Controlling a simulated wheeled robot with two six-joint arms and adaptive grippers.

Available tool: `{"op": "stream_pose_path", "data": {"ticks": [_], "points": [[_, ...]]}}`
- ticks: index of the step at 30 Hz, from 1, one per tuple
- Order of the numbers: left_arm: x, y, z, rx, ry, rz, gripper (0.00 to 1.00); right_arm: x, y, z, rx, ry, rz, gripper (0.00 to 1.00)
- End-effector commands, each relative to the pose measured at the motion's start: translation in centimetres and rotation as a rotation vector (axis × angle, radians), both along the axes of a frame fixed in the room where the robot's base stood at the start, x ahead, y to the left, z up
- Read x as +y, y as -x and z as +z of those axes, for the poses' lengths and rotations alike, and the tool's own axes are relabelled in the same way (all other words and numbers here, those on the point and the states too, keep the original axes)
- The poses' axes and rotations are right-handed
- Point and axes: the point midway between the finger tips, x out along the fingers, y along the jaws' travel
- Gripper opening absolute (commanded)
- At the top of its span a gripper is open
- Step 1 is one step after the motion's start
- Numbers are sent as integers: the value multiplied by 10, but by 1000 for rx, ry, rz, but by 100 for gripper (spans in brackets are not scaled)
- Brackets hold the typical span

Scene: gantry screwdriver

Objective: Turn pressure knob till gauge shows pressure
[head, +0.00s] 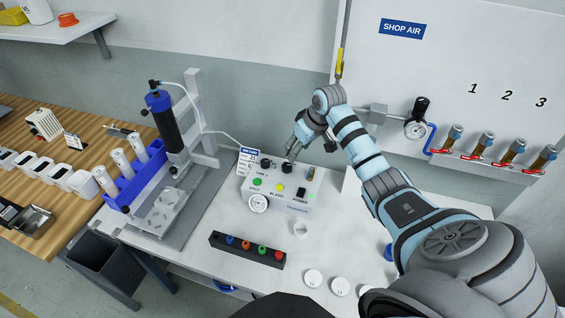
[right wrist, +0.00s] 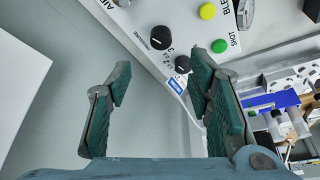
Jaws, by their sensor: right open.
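The white control box (head: 272,207) stands on the bench with a round gauge (head: 258,203) on its front; the needle is too small to read. The black pressure knob (head: 287,167) is on its top, and shows with its label in the right wrist view (right wrist: 160,37). A second black knob (right wrist: 183,64) with numbers sits beside it. My right gripper (head: 296,149) is open and empty above the back of the box, close to the pressure knob. In the right wrist view its fingers (right wrist: 160,82) are spread, with the knobs beyond them. My left gripper is out of view.
Green (head: 257,182) and yellow (head: 280,187) buttons sit on the box. A dispenser stand (head: 205,125) is to the left. A black block with coloured tips (head: 247,251) lies in front. A wall regulator gauge (head: 415,129) is at right.

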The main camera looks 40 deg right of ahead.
Motion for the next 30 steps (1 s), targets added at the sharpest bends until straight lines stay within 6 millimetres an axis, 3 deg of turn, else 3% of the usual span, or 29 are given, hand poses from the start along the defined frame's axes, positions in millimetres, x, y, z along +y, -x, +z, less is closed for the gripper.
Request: {"op": "stream_pose_path", "data": {"ticks": [3,9,14,22,30], "points": [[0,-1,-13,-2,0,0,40,4,-14,-37,2,-5,1,47],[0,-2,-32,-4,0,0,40,5,-34,-86,3,0,4,47],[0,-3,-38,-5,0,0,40,5,-41,-100,2,1,5,47],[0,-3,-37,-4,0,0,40,5,-42,-100,2,2,5,47],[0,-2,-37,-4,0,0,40,5,-42,-100,2,2,5,5]]}}
